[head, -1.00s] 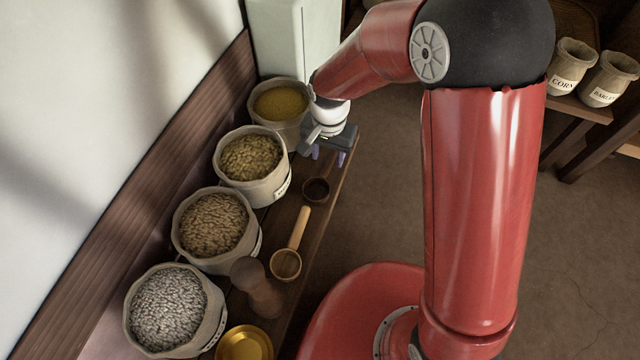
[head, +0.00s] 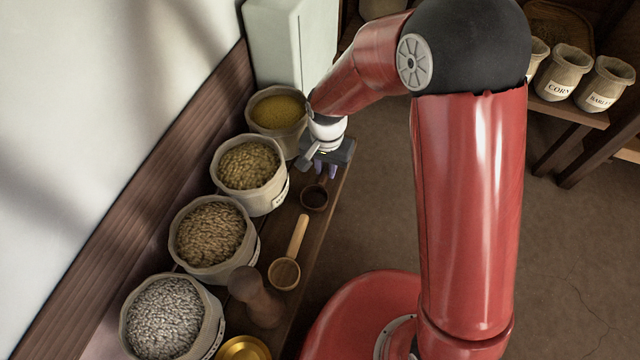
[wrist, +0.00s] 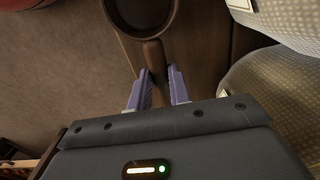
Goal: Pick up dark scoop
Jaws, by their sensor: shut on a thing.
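The dark scoop (head: 314,197) shows in the head view near the right edge of the wooden bench. In the wrist view its round bowl (wrist: 140,14) is at the top, with its handle running down between my gripper's fingers. My gripper (wrist: 157,86) is shut on the handle; the same gripper shows at the bench's far end in the head view (head: 326,170). The handle's lower end is hidden by my gripper body. I cannot tell whether the scoop is clear of the bench.
A light wooden scoop (head: 285,272) lies nearer on the bench, beside a brown wooden pestle-like piece (head: 255,297) and a brass dish (head: 243,349). Several grain sacks (head: 279,196) line the wall side. A pale box (head: 290,45) stands behind. Open floor lies right of the bench.

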